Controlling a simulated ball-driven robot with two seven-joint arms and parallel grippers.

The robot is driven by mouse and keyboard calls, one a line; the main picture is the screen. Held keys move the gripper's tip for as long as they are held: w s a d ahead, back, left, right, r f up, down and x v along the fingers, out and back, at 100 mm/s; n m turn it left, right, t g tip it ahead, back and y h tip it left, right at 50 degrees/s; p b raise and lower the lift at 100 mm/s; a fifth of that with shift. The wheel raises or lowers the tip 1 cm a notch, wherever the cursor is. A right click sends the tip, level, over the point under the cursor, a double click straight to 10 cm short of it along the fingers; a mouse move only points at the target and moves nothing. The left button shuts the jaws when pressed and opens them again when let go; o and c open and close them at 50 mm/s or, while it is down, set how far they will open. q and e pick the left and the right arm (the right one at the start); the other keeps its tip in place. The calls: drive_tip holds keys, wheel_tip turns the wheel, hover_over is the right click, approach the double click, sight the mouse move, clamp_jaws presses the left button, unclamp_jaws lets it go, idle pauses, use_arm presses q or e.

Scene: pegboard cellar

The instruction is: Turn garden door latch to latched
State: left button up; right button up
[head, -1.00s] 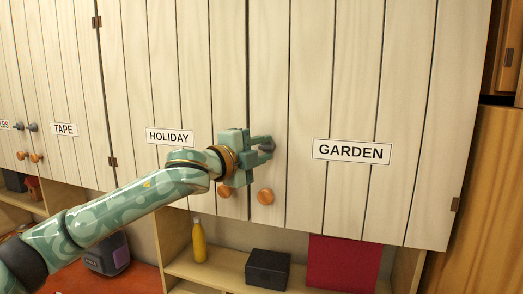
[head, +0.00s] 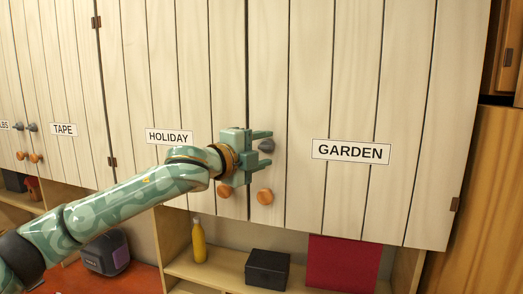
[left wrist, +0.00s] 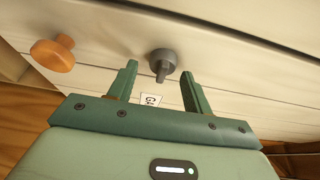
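The garden door (head: 410,85) is a pale planked cabinet door, closed, with a GARDEN label (head: 351,151). Its latch is a dark grey knob (head: 268,146) near the door's left edge. In the left wrist view the latch (left wrist: 162,61) has a round base and a short tab pointing toward my gripper. My left gripper (head: 262,147) is open, with one finger above and one below the latch in the head view. In the left wrist view the left gripper's fingertips (left wrist: 158,75) stand apart on both sides of the tab, with visible gaps. My right gripper is not in view.
An orange round knob (head: 265,197) sits below the latch; another (head: 224,192) is on the holiday door (head: 175,75) beside it. Below the cabinets, a shelf (head: 225,277) holds a yellow bottle (head: 199,242), a dark box (head: 267,269) and a red panel (head: 343,264).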

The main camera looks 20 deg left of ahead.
use_arm(q)
drive_tip(key=b+v, duration=0.5)
drive_tip(key=v, duration=1.1)
drive_tip(key=shift+s+a+f, duration=0.1)
drive_tip(key=shift+f, duration=0.1)
